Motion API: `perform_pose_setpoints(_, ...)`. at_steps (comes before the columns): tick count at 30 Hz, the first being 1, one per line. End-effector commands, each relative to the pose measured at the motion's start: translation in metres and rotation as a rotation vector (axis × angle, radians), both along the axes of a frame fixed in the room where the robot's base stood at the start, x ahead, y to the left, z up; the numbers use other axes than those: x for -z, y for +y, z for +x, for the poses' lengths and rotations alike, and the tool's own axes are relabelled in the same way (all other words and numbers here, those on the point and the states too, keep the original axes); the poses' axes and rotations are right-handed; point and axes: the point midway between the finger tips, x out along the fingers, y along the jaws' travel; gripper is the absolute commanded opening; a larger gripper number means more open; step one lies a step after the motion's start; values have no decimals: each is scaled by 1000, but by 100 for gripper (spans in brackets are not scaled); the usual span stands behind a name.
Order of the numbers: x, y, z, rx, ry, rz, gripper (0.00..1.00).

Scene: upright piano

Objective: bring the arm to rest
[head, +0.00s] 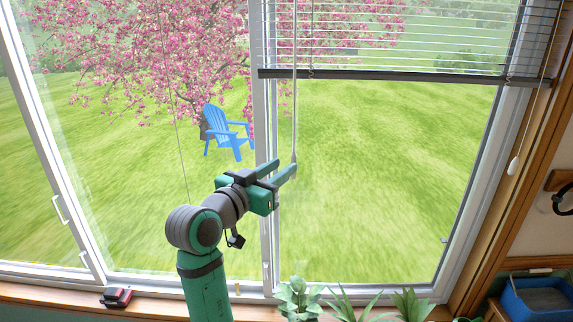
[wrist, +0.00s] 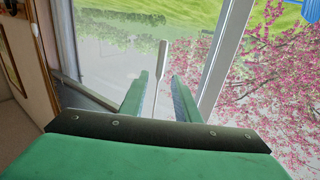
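My gripper (head: 285,168) is raised in front of the window, at the end of my green and grey arm (head: 205,265). Its two green fingers stand apart, with a clear gap in the wrist view (wrist: 160,78). A pale blind cord (head: 295,110) hangs down to the fingertips in the head view, ending in a small pull close to them. In the wrist view a pale rod-like piece (wrist: 161,52) shows in line with the gap between the fingers. I cannot tell whether it touches either finger. Nothing is visibly gripped.
The blind (head: 385,40) is partly lowered over the right pane; another cord pull (head: 513,165) hangs at its right. Potted plants (head: 298,298) stand along the sill. A red and black object (head: 116,297) lies at left. A blue bin (head: 538,297) is at lower right.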

Motion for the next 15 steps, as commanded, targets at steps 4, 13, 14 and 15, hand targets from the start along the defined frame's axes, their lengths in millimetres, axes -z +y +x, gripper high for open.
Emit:
perform_pose_setpoints(4, 0, 1, -3, 0, 0, 0, 29)
perform_pose_setpoints(13, 7, 1, -1, -4, 4, -8, 29)
perform_pose_setpoints(14, 12, 0, -1, -8, 9, -13, 29)
perform_pose_setpoints(15, 21, 0, 0, -15, 15, -24, 29)
